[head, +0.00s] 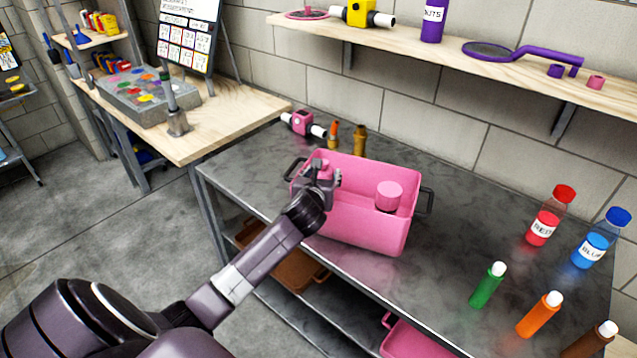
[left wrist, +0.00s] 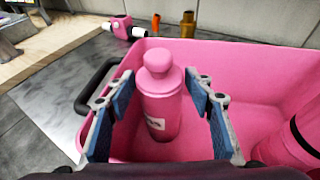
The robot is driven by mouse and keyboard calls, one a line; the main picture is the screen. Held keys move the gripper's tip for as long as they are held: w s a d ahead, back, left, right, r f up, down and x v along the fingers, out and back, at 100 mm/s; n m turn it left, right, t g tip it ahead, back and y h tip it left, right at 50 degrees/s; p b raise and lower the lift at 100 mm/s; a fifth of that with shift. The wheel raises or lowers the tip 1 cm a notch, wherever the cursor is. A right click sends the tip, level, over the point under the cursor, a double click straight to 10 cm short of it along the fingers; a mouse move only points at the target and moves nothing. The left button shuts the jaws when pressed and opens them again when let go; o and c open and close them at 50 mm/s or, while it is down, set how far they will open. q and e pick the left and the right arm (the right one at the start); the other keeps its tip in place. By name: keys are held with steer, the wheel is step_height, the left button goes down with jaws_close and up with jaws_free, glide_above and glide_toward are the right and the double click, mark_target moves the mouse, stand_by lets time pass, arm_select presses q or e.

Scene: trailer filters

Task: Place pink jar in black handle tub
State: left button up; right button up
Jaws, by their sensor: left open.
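The pink tub (head: 362,226) with black handles stands on the grey metal table. A wide-lidded pink jar (head: 388,194) stands inside it toward the right; part of it shows at the right edge of the left wrist view (left wrist: 292,150). A pink bottle (left wrist: 160,108) with a rounded cap and white label is upright inside the tub's left end. My left gripper (head: 322,172) is over that end, and in the left wrist view its open fingers (left wrist: 160,110) stand either side of the bottle, with gaps showing. The bottle is mostly hidden by the gripper in the head view. My right gripper is out of view.
Red (head: 543,228) and blue (head: 595,248) bottles and green (head: 487,285), orange (head: 538,314) and brown (head: 590,340) tubes stand on the table's right side. A pink-and-white device (head: 303,123) lies behind the tub. A wooden shelf (head: 480,65) runs above.

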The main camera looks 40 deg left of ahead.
arm_select(q)
steer(key=v, duration=1)
steer(key=shift+s+d+r, duration=0.15)
steer(key=shift+s+r, duration=0.05)
steer(key=shift+s, duration=0.1)
